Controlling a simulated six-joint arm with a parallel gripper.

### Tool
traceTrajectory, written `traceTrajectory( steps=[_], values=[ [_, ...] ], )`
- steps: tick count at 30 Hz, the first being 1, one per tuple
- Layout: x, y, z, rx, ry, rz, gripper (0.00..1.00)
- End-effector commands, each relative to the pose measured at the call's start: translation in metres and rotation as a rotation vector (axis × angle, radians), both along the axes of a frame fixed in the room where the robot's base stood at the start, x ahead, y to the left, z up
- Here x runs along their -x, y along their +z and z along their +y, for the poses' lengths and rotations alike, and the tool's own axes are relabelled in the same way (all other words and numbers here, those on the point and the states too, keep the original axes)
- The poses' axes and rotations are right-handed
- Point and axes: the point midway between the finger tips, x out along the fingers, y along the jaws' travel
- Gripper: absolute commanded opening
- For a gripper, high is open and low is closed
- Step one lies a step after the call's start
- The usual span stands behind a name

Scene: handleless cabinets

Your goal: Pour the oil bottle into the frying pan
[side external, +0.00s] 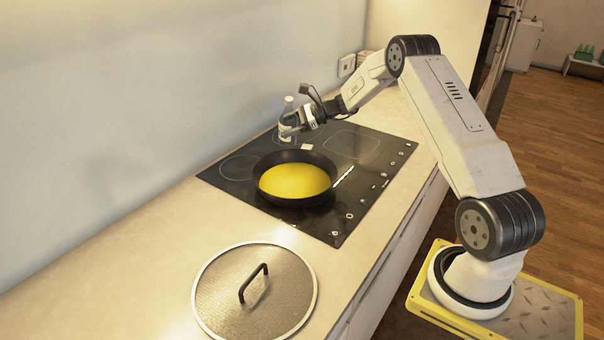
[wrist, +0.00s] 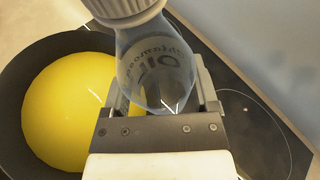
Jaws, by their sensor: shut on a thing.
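The black frying pan (side external: 274,194) sits on the cooktop and has a wide yellow layer of oil (side external: 295,181) in it. My gripper (side external: 290,127) is shut on the clear oil bottle (side external: 288,104), just behind the pan in the side view. The bottle looks upright, cap end up. In the wrist view the bottle (wrist: 157,65) stands between the fingers of my gripper (wrist: 160,95), with its whitish cap toward the top and lettering on its side. The pan (wrist: 14,105) is left of it there. A little yellow shows low in or behind the bottle; its fill level is unclear.
The black cooktop (side external: 345,209) lies on a pale counter (side external: 150,245) against a wall. A round lid (side external: 285,290) with a black handle lies on the counter in front. A wall socket (side external: 346,65) is behind my arm. The counter left of the cooktop is clear.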

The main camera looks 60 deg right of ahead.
Motion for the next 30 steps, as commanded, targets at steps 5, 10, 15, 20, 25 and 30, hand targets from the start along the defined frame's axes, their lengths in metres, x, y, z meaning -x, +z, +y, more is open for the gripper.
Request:
traceTrajectory(
  steps=[5,10,15,20,25,30],
  values=[
    [-0.0006,-0.0004,-0.0009,-0.053,0.000,0.054,0.02],
    [-0.0010,-0.0012,-0.0013,-0.105,0.000,0.109,0.02],
    [-0.0010,-0.0029,-0.0013,-0.153,0.000,0.160,0.02],
    [-0.0014,-0.0031,-0.0014,-0.187,0.000,0.194,0.02],
    [-0.0012,-0.0037,-0.0015,-0.206,0.000,0.213,0.02],
    [-0.0012,-0.0039,-0.0014,-0.210,0.000,0.219,0.02]
  ],
)
